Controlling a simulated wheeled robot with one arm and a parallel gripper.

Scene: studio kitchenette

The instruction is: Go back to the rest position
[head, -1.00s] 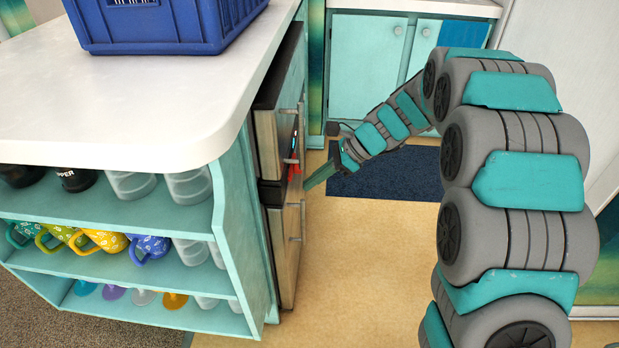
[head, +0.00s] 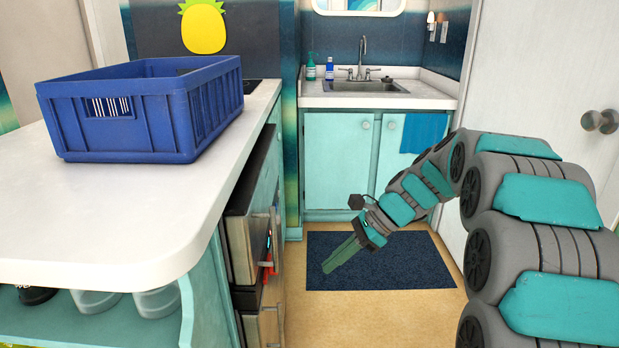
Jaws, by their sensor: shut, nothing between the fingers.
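My gripper (head: 328,269) shows in the head view, right of the island's appliance front and over the dark blue mat. Its green fingers are together, point down and left, and hold nothing. My teal and grey arm reaches in from the right side of the picture. The gripper looks clear of the appliance front (head: 240,258) on its left.
A white countertop (head: 110,215) with a blue crate (head: 125,148) fills the left. The dark blue mat (head: 420,275) lies before a sink cabinet (head: 338,165). A white door (head: 535,85) with a knob stands at right. Tan floor (head: 350,320) is open between.

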